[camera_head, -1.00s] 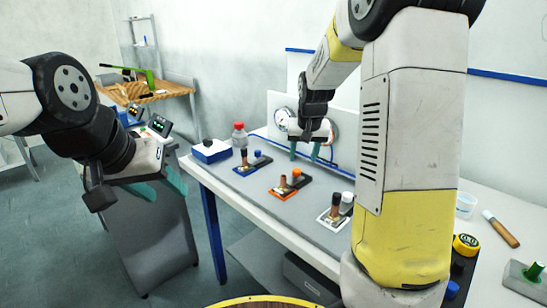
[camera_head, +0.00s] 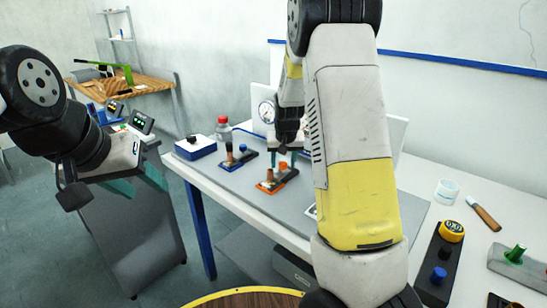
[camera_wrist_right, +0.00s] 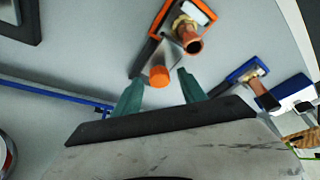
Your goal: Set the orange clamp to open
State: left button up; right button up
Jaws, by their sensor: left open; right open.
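The orange clamp (camera_head: 268,186) lies on the grey mat of the workbench, with a copper-coloured post and an orange knob (camera_head: 283,168). In the right wrist view the orange clamp (camera_wrist_right: 210,12) is near the top, and its orange knob (camera_wrist_right: 159,76) shows between and just beyond my open fingertips. My right gripper (camera_head: 283,157) is open, pointing down above the knob; it also shows in the right wrist view (camera_wrist_right: 158,90). Contact is not visible. My left gripper (camera_head: 138,183) is open and empty, away from the bench at the left.
A blue clamp (camera_head: 236,160) stands left of the orange one; it also shows in the wrist view (camera_wrist_right: 255,78). A white-framed clamp (camera_head: 311,211) is mostly hidden by my right arm.

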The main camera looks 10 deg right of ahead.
jog(key=shift+c, duration=0.4)
grip_shut()
jog(key=shift+d, duration=0.1)
dwell(0.8)
